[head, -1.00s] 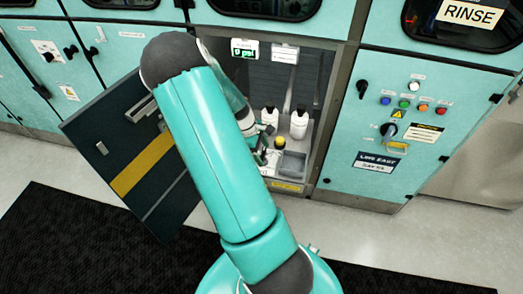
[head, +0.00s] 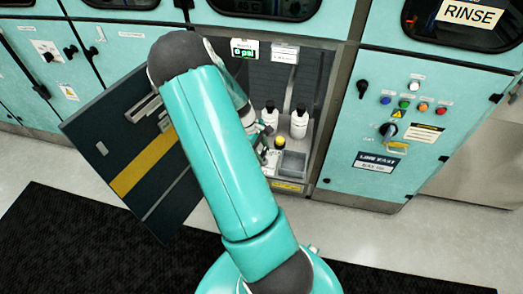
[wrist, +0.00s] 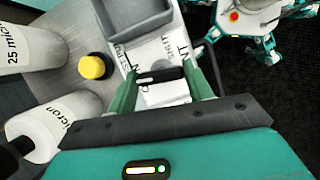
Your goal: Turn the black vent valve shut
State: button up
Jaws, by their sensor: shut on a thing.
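The black vent valve shows in the wrist view as a short black handle (wrist: 160,75) with a pale slot, between my green fingers. My gripper (wrist: 160,81) is shut on it, with one finger on each side. Pale plates with printed words lie under and around it, partly covered by the fingers. In the head view my gripper (head: 263,150) is inside the open cabinet, left of the grey tray. The valve cannot be made out there because my arm and gripper cover that spot.
White bottles (head: 299,124) and a yellow-capped item (head: 279,143) stand close beside my gripper, by a grey tray (head: 293,165). A green display (head: 243,49) reads 0 psi. The dark cabinet door (head: 130,160) hangs open at left. A control panel (head: 405,110) is at right.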

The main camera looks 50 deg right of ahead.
jog(key=m+y, duration=0.1)
jog(key=m, duration=0.3)
jog(key=shift+d+y, duration=0.15)
jog(key=shift+y, duration=0.25)
jog(key=m+y, duration=0.1)
jog(key=m, duration=0.3)
jog(key=shift+d, duration=0.1)
jog(key=m, duration=0.2)
jog(key=m+t+y, duration=0.1)
jog(key=m, duration=0.1)
jog(key=shift+s+d+y, duration=0.1)
jog(key=shift+y, duration=0.2)
jog(key=shift+m+t+y, duration=0.4)
jog(key=shift+m+t, duration=0.4)
jog(key=shift+m, duration=1.4)
jog(key=o, duration=1)
